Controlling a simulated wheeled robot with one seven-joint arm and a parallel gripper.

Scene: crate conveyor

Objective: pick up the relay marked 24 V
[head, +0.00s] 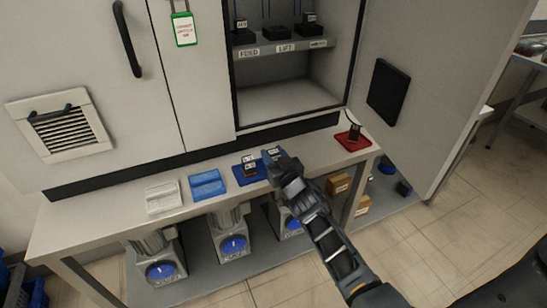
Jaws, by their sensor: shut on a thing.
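My gripper (270,157) is at the right side of a dark blue mat (240,179) on the bench. It is shut on a small, mostly hidden thing with a pale label, seemingly a relay (274,152). Dark relays with white labels (249,169) stand on the mat just left of my gripper. Their markings are too small to read, so I cannot tell which is marked 24 V. Whether the held thing touches the mat is hidden.
An open cabinet has a shelf (285,48) with black sockets, its door (432,90) swung right. A red tray (352,141) with a small dark thing, a blue cloth (207,184) and a white cloth (163,198) lie on the bench. Pumps (231,238) stand underneath.

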